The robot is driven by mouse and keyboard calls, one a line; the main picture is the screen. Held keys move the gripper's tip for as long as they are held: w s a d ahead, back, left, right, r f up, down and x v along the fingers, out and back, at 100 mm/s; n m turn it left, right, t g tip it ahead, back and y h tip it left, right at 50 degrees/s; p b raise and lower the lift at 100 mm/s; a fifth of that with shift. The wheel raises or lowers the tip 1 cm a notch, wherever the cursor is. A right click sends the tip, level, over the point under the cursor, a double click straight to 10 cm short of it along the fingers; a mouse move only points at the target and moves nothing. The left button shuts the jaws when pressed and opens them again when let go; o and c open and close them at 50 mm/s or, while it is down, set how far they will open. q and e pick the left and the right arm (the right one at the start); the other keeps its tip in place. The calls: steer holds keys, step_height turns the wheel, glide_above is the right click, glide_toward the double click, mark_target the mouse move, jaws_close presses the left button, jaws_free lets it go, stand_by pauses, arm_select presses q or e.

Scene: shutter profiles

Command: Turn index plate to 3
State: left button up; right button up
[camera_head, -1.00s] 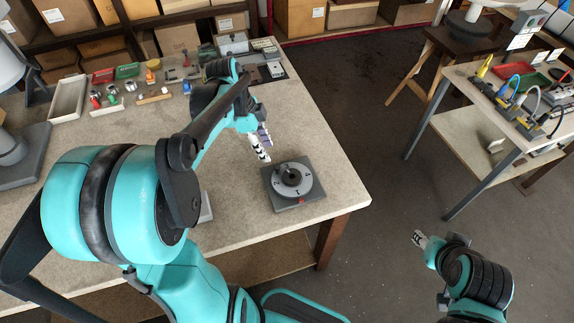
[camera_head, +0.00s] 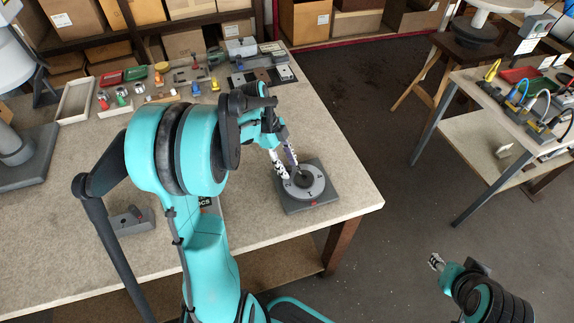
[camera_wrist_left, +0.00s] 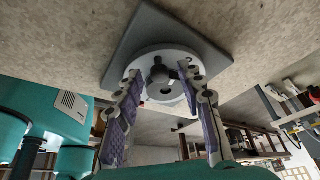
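The index plate, a light grey round dial (camera_head: 318,190) with a dark central hub (camera_head: 304,179), sits on a square dark grey base (camera_head: 296,208) near the table's right edge. Dark marks show on the dial, but I cannot read its setting surely. My left gripper (camera_head: 291,172) is over the dial. In the left wrist view, its two fingers (camera_wrist_left: 160,78) are spread apart on either side of the hub (camera_wrist_left: 160,74), with a gap to it; I cannot tell whether they touch the dial. My right gripper (camera_head: 437,262) is low at the right, away from the table; its opening is unclear.
A small grey block (camera_head: 132,221) lies on the table left of my left arm. A white tray (camera_head: 76,101) and several small parts stand along the back. The tabletop (camera_head: 335,150) around the plate is clear. A second table (camera_head: 480,145) stands at the right.

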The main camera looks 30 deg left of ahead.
arm_select(q)
jaws_close()
steer(key=shift+s+n, duration=0.15)
steer(key=shift+n, duration=0.15)
